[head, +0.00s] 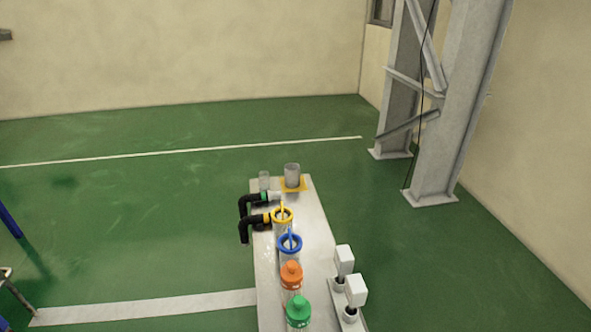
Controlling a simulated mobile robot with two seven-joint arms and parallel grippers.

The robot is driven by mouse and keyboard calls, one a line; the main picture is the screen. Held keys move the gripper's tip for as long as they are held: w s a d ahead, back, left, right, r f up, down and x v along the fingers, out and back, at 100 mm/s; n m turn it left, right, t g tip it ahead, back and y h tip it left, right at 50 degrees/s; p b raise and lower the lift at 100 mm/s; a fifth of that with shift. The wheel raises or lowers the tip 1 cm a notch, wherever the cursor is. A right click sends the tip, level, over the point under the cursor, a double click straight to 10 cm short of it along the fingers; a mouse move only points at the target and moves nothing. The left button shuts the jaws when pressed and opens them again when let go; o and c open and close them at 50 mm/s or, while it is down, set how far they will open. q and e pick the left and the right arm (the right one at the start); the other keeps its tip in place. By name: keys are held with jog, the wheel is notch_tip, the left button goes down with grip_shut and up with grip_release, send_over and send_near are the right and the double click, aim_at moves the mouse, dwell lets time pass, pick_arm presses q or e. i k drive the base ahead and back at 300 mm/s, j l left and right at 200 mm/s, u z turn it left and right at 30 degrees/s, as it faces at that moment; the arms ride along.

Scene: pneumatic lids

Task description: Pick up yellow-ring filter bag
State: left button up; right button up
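The yellow-ring filter bag (282,217) is on the narrow light table, with a yellow handle standing up from its ring. The part below its ring looks pale and is partly hidden. A similar blue-ring item (290,243) with a blue handle stands just in front of it.
On the table (310,205) are orange (291,272) and green (299,309) lidded canisters, with two white-topped units (344,260) (355,291) to their right. Black elbow pipes (250,220) overhang the left edge. A grey cup (292,174) stands at the far end.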

aim_at(282, 217)
jog(key=i+j+z, duration=0.1)
jog(key=i+j, duration=0.2)
jog(key=i+j+z, duration=0.25)
jog(key=i+j, duration=0.25)
jog(key=j, duration=0.15)
jog(key=i+j+z, duration=0.25)
jog(key=i+j, duration=0.2)
jog(key=j, duration=0.25)
jog(key=i+j+z, duration=0.15)
jog(key=j, duration=0.25)
jog(key=i+j+z, duration=0.1)
jog(key=i+j, duration=0.15)
jog(key=j, duration=0.2)
jog(key=i+j+z, duration=0.15)
jog(key=j, duration=0.3)
